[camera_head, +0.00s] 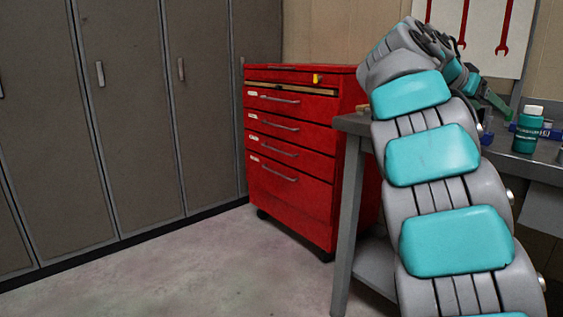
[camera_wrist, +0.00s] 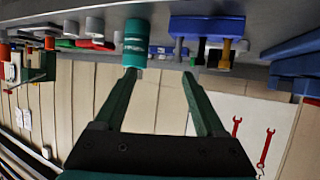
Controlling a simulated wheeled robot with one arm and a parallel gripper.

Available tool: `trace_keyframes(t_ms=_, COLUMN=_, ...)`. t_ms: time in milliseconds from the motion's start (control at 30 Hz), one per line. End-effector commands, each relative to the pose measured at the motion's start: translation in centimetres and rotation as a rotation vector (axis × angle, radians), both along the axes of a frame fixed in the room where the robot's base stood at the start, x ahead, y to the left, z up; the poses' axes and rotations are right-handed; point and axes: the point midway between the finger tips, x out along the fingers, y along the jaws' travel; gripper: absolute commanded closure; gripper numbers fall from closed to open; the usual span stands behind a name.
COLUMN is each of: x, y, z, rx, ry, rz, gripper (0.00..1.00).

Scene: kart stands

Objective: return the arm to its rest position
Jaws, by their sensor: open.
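My arm rises on the right of the head view and bends over at its top toward the workbench (camera_head: 355,124). My gripper (camera_head: 502,108) is at its end, above the bench and just left of a teal bottle with a white cap (camera_head: 528,130). In the wrist view, which looks upside down, my gripper (camera_wrist: 158,74) has its two green fingers spread apart with nothing held between them. The teal bottle (camera_wrist: 136,42) stands beyond the left fingertip, which overlaps its cap in the picture. I cannot tell whether they touch.
A red tool cabinet (camera_head: 292,150) stands left of the bench, its top drawer slightly open. Grey lockers (camera_head: 125,120) line the left wall. The floor (camera_head: 190,265) before them is clear. A blue holder with tools (camera_wrist: 207,27) and other small items crowd the bench. Red wrenches (camera_wrist: 265,147) show on a white wall panel.

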Motion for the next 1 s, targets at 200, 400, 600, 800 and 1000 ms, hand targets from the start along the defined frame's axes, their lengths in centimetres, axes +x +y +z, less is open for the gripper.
trace_keyframes(t_ms=200, x=-1.3, y=0.4, z=-1.6, rx=0.034, ry=0.071, rz=0.022, gripper=0.28)
trace_keyframes(t_ms=400, x=-3.0, y=1.2, z=-3.9, rx=0.084, ry=0.162, rz=0.058, gripper=0.28)
trace_keyframes(t_ms=600, x=-6.2, y=2.8, z=-8.0, rx=0.171, ry=0.297, rz=0.126, gripper=0.28)
trace_keyframes(t_ms=800, x=-11.4, y=6.2, z=-14.6, rx=0.313, ry=0.484, rz=0.256, gripper=0.28)
trace_keyframes(t_ms=1000, x=-17.3, y=11.1, z=-21.6, rx=0.457, ry=0.656, rz=0.427, gripper=0.28)
